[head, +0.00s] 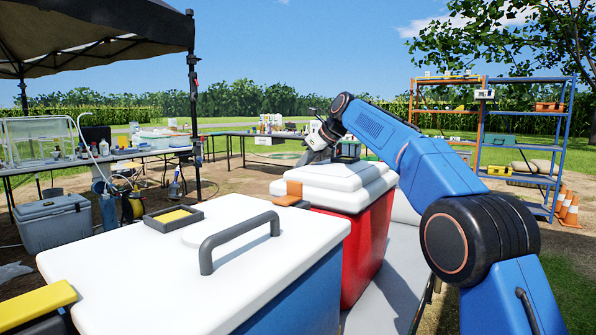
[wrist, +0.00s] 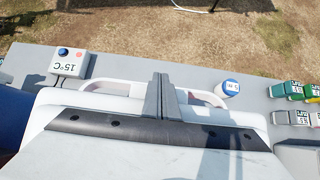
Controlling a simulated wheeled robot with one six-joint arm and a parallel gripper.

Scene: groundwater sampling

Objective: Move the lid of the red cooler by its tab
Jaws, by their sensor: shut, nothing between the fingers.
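The red cooler (head: 368,240) stands behind a blue cooler in the head view, with its thick white lid (head: 335,180) resting on top. An orange tab (head: 294,188) sticks out at the lid's near left corner. My gripper (head: 309,157) is above the far left part of the lid, beyond the tab and apart from it. In the wrist view my gripper (wrist: 161,72) is shut and empty, its grey fingers pressed together over a pale edge. The tab does not show clearly in the wrist view.
The blue cooler's white lid (head: 150,270), with a grey handle (head: 238,240), fills the foreground. The wrist view shows a small 15°C box (wrist: 70,62), a blue-capped white container (wrist: 227,88) and coloured items (wrist: 294,90) on a grey surface.

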